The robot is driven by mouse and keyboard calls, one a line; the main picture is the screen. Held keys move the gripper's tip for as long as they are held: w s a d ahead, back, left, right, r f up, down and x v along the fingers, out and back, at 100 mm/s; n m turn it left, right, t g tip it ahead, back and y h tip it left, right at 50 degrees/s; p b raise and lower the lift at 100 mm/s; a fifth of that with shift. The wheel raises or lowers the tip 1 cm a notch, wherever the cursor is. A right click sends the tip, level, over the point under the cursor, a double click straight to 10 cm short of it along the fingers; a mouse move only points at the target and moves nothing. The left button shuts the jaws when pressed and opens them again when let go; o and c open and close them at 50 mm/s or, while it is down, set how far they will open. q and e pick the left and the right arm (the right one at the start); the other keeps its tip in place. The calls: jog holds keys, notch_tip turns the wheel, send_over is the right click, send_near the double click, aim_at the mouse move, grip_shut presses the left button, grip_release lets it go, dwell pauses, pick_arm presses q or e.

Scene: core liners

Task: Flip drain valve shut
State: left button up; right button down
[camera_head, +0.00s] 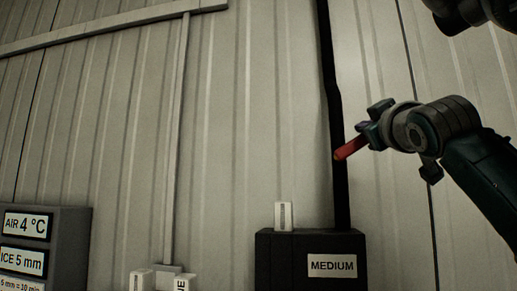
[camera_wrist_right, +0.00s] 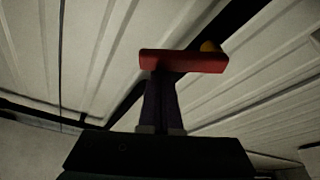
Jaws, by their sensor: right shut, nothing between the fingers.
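A red lever (camera_head: 350,148), which I take to be the drain valve's handle, shows in the head view in front of the black vertical pipe (camera_head: 338,110). It slants down to the left. In the right wrist view the red lever (camera_wrist_right: 183,62) lies crosswise at the fingertips, with a yellow part (camera_wrist_right: 210,46) behind its right end. My right gripper (camera_head: 371,126) is shut with nothing between its fingers. Its fingertips (camera_wrist_right: 162,76) are right at the lever; I cannot tell whether they touch. The valve body is not clearly visible. My left gripper is not in view.
A black box labelled MEDIUM (camera_head: 332,266) stands below the pipe, with a small white marked piece (camera_head: 283,216) on top. A grey sign panel (camera_head: 70,250) stands at lower left. A thin pipe (camera_head: 176,140) runs up the ribbed wall (camera_head: 250,110).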

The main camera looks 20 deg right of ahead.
jog(key=f+m+h+b, duration=0.1)
jog(key=m, duration=0.1)
jog(key=d+f+m+h+b, duration=0.1)
jog(key=m+b, duration=0.1)
jog(key=s+f+m+g+b, duration=0.1)
jog(key=m, duration=0.1)
jog(key=shift+d+m+h+b, duration=0.25)
jog(key=shift+m+h+b, duration=0.05)
jog(key=shift+h+b, duration=0.1)
dwell(0.3)
